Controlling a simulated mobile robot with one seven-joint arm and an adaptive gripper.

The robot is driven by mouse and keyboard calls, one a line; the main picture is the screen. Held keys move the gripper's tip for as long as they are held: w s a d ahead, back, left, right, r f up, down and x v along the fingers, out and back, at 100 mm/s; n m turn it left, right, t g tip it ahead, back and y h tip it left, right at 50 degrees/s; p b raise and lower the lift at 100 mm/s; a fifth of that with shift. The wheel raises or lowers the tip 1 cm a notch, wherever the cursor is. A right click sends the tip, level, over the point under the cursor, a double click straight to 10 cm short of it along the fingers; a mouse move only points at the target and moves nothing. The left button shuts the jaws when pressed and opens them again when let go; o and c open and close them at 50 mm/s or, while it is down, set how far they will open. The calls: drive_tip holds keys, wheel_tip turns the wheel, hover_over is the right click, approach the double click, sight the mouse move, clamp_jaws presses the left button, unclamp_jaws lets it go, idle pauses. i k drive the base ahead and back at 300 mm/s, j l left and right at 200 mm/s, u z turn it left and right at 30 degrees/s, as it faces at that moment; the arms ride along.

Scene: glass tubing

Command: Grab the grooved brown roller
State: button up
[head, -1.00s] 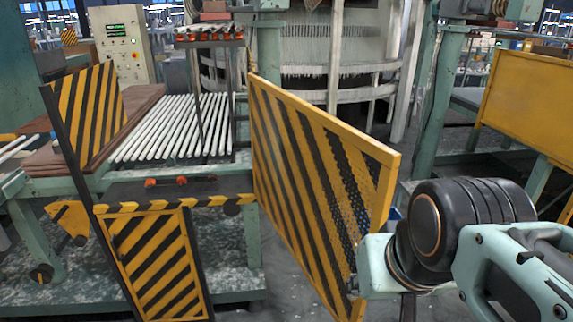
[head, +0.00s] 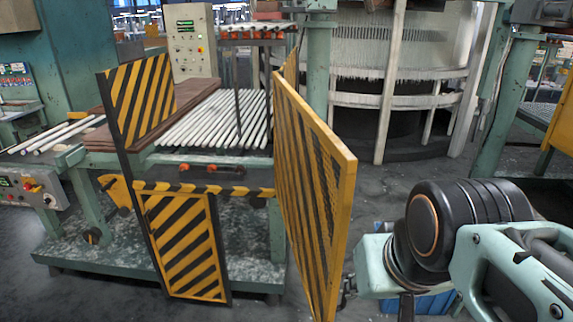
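I cannot make out a grooved brown roller with certainty in the head view. Small orange-red cylindrical pieces (head: 212,169) sit on the front of the green machine bench, too small to tell any grooves. A row of orange-red pieces also shows under the upper rack (head: 250,35). My arm (head: 465,235) is folded at the lower right, with its black joint and pale green links showing. My gripper's fingers do not show.
A striped yellow-black gate panel (head: 315,190) stands upright close in front, beside my arm. Another striped panel (head: 185,245) fronts the bench. White tubes (head: 215,120) lie on the bench. A control box (head: 195,45) stands behind. Grey floor is open behind my arm.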

sight(240, 170)
drive_tip(key=i+l+u, duration=0.1)
drive_tip(key=l+u, duration=0.65)
drive_tip(key=l, duration=0.2)
drive_tip(key=l+u, duration=0.4)
drive_tip(key=l, duration=0.15)
drive_tip(key=k+j+z, duration=0.2)
drive_tip(key=j, duration=0.2)
drive_tip(key=k+j+z, duration=0.15)
drive_tip(key=j, duration=0.25)
drive_tip(key=i+j+u, duration=0.25)
drive_tip(key=j, duration=0.2)
drive_tip(key=i+j+u, duration=0.3)
drive_tip(key=i+j, duration=0.15)
drive_tip(key=i, duration=0.25)
drive_tip(key=i+j, duration=0.1)
drive_tip(key=i, duration=0.25)
drive_tip(key=i+j+z, duration=0.1)
drive_tip(key=i, duration=0.3)
